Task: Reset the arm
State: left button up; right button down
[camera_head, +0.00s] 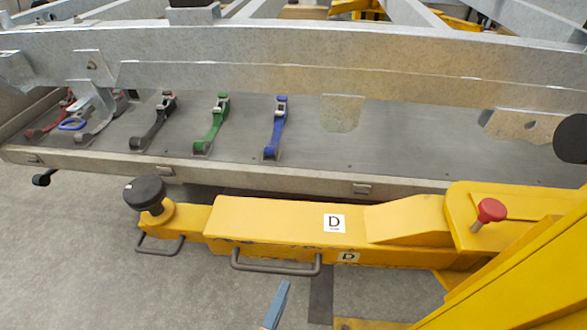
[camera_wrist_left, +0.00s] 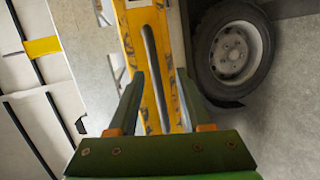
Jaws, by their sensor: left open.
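A yellow lift arm (camera_head: 285,220) marked D reaches left from a yellow post (camera_head: 530,270) below the trailer frame. It has a round black pad (camera_head: 146,192) at its left end, a grey bar handle (camera_head: 276,268) on its near side and a red knob (camera_head: 490,210) near the post. One blue finger of my left gripper (camera_head: 277,304) shows at the bottom edge, in front of the lift arm. My right gripper is not in view.
The galvanized trailer frame (camera_head: 300,55) spans the top. Black, green and blue straps (camera_head: 277,125) lie on the grey deck (camera_head: 400,140) below it. A wheel (camera_wrist_left: 233,50) stands right of the gripper in the wrist view. Grey floor (camera_head: 80,270) is clear at left.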

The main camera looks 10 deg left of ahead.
pick_arm(q)
jog(key=s+a+f+m+g+p, duration=0.1)
jog(key=s+a+f+m+g, duration=0.2)
jog(key=f, duration=0.5)
jog(key=s+a+f+m+g+y, duration=0.1)
jog(key=s+f+m+g, duration=0.25)
jog(key=f+m, duration=0.4)
jog(key=s+a+f+m+g+p, duration=0.1)
jog(key=s+a+f+m+g, duration=0.2)
jog(key=f, duration=0.7)
jog(key=s+a+f+m+g+y, duration=0.2)
jog(key=s+a+f+m+g, duration=0.2)
jog(key=s, duration=0.5)
jog(key=a+f, duration=0.1)
jog(key=a, duration=0.1)
jog(key=shift+s+a+f+y, duration=0.15)
jog(key=shift+a+y, duration=0.25)
jog(key=shift+g, duration=0.25)
